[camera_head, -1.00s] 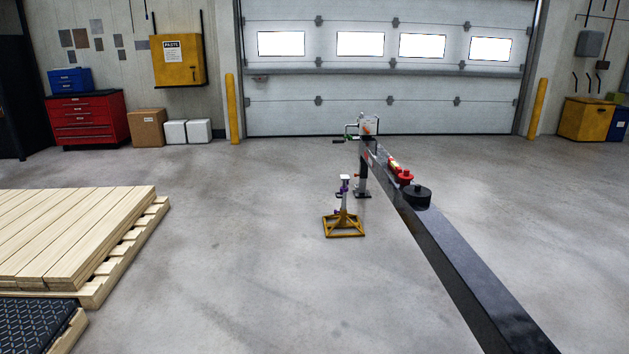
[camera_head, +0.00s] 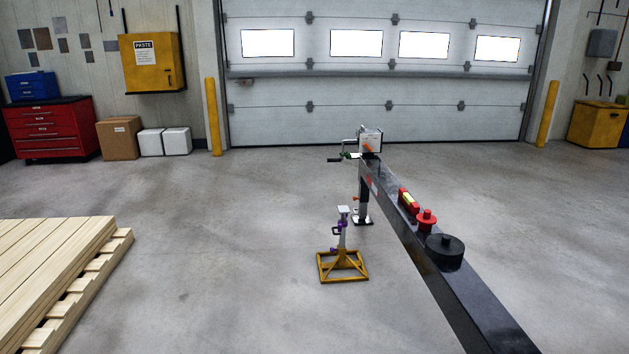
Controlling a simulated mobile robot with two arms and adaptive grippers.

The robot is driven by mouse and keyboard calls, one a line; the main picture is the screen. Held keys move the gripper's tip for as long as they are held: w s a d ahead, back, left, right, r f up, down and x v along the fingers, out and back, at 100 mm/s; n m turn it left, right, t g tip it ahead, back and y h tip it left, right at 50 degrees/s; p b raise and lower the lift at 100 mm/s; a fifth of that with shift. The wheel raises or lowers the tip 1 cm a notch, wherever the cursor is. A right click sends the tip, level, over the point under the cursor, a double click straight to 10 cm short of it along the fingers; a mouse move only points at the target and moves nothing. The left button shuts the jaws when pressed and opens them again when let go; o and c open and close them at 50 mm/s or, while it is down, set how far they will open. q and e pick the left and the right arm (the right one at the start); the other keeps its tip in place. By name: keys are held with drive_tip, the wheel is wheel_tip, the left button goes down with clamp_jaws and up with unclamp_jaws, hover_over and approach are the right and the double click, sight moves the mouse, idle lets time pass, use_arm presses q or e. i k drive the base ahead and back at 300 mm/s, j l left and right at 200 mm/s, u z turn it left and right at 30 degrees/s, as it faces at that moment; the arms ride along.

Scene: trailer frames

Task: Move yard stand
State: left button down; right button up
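The yard stand (camera_head: 342,250) stands upright on the concrete floor near the middle of the head view. It has a yellow square base frame, a grey post with purple parts and a small flat light top plate. It stands just left of a dark trailer beam (camera_head: 437,252), apart from the beam's own front leg (camera_head: 362,205). Neither of my grippers shows in the head view.
The trailer beam runs from the centre to the lower right, with a crank at its front end. A pallet of planks (camera_head: 52,270) lies at lower left. The floor between pallet and stand is clear. A closed garage door (camera_head: 375,100) is behind.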

sight(340, 262)
drive_tip(key=i, duration=1.8)
